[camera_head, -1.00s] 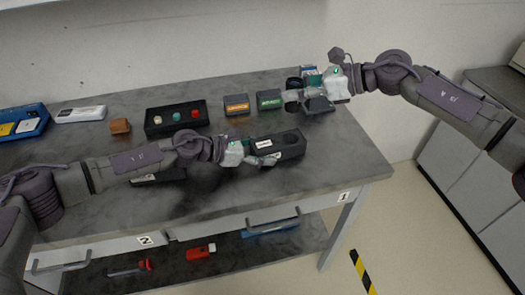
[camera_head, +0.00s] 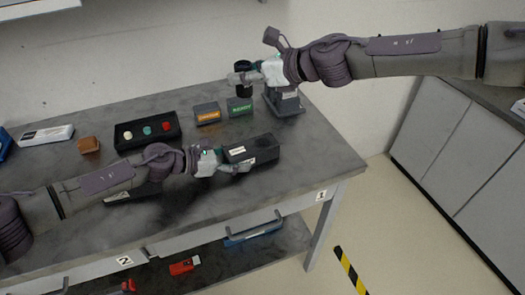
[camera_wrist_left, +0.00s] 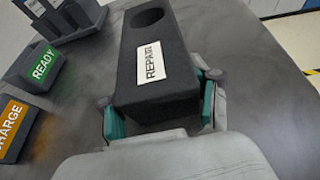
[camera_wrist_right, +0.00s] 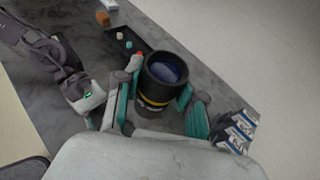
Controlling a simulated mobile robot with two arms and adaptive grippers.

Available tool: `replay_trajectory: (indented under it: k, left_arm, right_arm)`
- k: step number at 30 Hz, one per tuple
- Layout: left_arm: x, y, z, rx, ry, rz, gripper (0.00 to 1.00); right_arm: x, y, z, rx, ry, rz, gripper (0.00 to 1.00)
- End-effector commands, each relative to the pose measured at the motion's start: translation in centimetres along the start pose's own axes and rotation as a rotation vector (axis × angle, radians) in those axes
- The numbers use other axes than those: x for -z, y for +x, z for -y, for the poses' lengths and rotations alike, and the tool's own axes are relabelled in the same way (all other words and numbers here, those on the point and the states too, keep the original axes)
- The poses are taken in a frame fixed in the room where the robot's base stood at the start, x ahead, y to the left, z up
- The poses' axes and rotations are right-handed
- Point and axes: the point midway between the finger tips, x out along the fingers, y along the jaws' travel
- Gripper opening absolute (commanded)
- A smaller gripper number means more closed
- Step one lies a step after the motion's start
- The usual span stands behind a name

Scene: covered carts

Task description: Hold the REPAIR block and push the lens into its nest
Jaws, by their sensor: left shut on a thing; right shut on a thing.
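The dark REPAIR block (camera_head: 262,147) lies on the table near its right end. The left wrist view shows its white REPAIR label and the round nest opening (camera_wrist_left: 150,17) at its far end. My left gripper (camera_head: 230,166) is shut on the block's near end, one finger on each side (camera_wrist_left: 160,108). My right gripper (camera_head: 246,79) is shut on the lens (camera_head: 243,68), a black cylinder with a yellow band and bluish glass top (camera_wrist_right: 166,70). The lens is upright and held above the table behind the block, apart from the nest.
A grey stand (camera_head: 287,103) is right of the lens. The READY block (camera_head: 240,107) and orange block (camera_head: 207,113) sit behind the REPAIR block. A black button tray (camera_head: 147,132) is farther left. The table's right corner (camera_head: 340,158) is clear.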

Motion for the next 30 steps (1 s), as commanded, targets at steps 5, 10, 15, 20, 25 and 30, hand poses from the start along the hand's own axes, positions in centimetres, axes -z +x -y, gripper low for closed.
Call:
replay_trajectory:
  k: [5,10,15,20,25,30]
  left_arm:
    - [0.0,0.0,0.0,0.000,0.000,0.000,0.26]
    - [0.0,0.0,0.0,0.000,0.000,0.000,0.26]
    - [0.0,0.0,0.0,0.000,0.000,0.000,0.26]
    - [0.0,0.0,0.0,0.000,0.000,0.000,0.26]
    - [0.0,0.0,0.0,0.000,0.000,0.000,0.26]
    - [0.0,0.0,0.0,0.000,0.000,0.000,0.26]
  right_arm:
    - [1.2,0.1,0.4,0.092,0.045,-0.001,0.00]
    - [3.9,0.1,0.9,0.200,0.102,-0.005,0.00]
    - [6.2,-0.2,1.2,0.278,0.128,-0.004,0.00]
    - [8.1,-0.6,1.3,0.330,0.146,-0.003,0.00]
    - [10.2,-0.2,1.3,0.349,0.151,-0.004,0.00]
    - [12.9,1.0,1.3,0.350,0.151,-0.003,0.00]
